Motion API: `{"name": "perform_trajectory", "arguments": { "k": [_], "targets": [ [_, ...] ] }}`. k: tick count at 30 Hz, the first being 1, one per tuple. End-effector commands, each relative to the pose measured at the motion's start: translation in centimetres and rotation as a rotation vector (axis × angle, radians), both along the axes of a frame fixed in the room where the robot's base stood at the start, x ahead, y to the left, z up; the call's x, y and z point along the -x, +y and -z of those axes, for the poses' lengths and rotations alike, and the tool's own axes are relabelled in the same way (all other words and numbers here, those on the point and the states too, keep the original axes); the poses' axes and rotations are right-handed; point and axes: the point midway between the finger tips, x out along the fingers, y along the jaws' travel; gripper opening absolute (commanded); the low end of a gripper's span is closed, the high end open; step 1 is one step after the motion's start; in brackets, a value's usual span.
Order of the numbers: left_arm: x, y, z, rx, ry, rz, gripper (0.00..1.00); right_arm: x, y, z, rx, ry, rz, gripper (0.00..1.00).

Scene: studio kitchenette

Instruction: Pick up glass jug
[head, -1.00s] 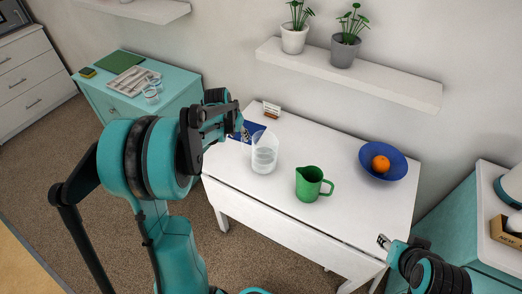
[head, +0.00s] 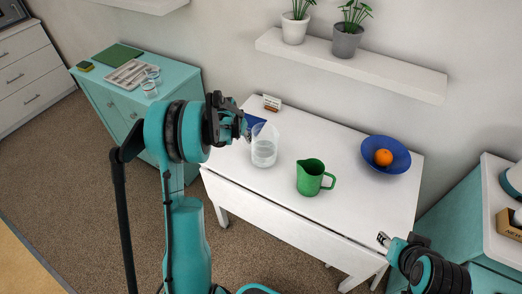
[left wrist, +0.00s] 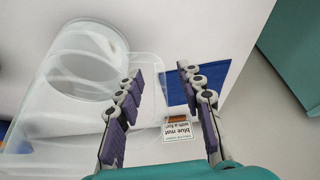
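The glass jug (head: 264,152) is clear and stands upright on the left part of the white table, left of the green jug (head: 310,178). In the left wrist view the glass jug (left wrist: 62,108) fills the left side, with its round opening at the top left. My left gripper (head: 244,126) is just to the left of the glass jug's upper part in the head view. The left wrist view shows this gripper (left wrist: 156,72) open, its fingers apart with nothing gripped; the jug is beside the left finger. My right gripper (head: 383,239) is low near the table's front right corner; its opening is unclear.
A blue mat (head: 262,124) and a small card (head: 271,102) lie behind the glass jug on the table (head: 350,215). A blue bowl (head: 398,160) with an orange (head: 383,157) is at the back right. A wall shelf (head: 360,68) with plants hangs above.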

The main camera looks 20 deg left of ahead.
Motion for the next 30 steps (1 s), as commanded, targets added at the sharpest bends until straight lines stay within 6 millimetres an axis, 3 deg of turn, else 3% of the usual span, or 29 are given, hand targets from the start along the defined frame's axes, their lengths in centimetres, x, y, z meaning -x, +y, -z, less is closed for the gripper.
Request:
{"name": "perform_trajectory", "arguments": {
  "k": [8,13,30],
  "targets": [
    [-0.2,0.0,0.49,0.0,0.0,0.0,0.38,0.0,0.0,0.11,0.0,0.0,0.0,0.4],
    [-0.19,0.0,0.47,0.0,0.0,-0.001,0.0,0.0,0.0,0.11,0.0,0.0,0.0,0.4],
    [-0.21,0.0,0.09,0.0,-0.001,-0.001,0.0,0.0,0.0,-0.03,0.0,0.0,0.0,0.4]
  ]
}}
